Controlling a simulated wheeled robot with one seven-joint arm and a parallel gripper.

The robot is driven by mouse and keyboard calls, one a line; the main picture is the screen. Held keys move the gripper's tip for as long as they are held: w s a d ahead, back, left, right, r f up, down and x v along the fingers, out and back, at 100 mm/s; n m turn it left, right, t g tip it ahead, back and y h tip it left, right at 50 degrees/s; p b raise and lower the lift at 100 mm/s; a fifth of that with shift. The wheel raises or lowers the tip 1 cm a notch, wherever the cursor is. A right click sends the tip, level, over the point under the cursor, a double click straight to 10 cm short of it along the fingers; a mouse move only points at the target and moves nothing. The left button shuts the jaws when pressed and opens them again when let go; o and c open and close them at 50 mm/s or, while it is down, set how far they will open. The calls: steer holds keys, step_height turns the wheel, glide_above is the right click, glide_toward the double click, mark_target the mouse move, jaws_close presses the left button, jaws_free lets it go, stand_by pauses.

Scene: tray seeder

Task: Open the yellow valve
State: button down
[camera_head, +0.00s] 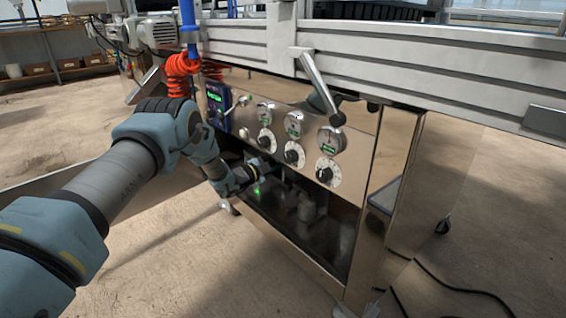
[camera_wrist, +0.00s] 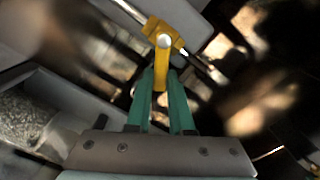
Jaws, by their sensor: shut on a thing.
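The yellow valve (camera_wrist: 161,66) is in the upper middle of the wrist view, with a pale round screw head on its pivot. It sits on a thin metal pipe that runs diagonally. My gripper (camera_wrist: 160,90) has its two green fingers shut on the valve's yellow lever, one on each side. In the head view my gripper (camera_head: 268,172) reaches in under the panel's row of dials, at the machine's dark opening. The valve cannot be made out in the head view.
The steel control panel (camera_head: 245,88) with gauges and black knobs (camera_head: 294,154) is just above and right of my gripper. A metal lever (camera_head: 318,84) hangs from the upper rail. Red coiled hose (camera_head: 180,70) is near my arm. Cables lie on the floor at right.

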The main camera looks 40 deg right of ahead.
steer(key=shift+w+r+n, duration=0.35)
steer(key=shift+w+n, duration=0.3)
steer(key=shift+n, duration=1.3)
steer(key=shift+w+r+n, duration=0.3)
steer(key=shift+w+n, duration=0.35)
steer(key=shift+n, duration=1.25)
steer(key=shift+w+r+n, duration=0.35)
steer(key=shift+w+n, duration=0.3)
steer(key=shift+n, duration=1.3)
steer(key=c, duration=0.8)
jaws_free()
steer(key=shift+d, duration=0.1)
steer(key=a+p, duration=0.3)
steer(key=a, duration=0.8)
steer(key=shift+w, duration=0.3)
steer(key=shift+w, duration=0.1)
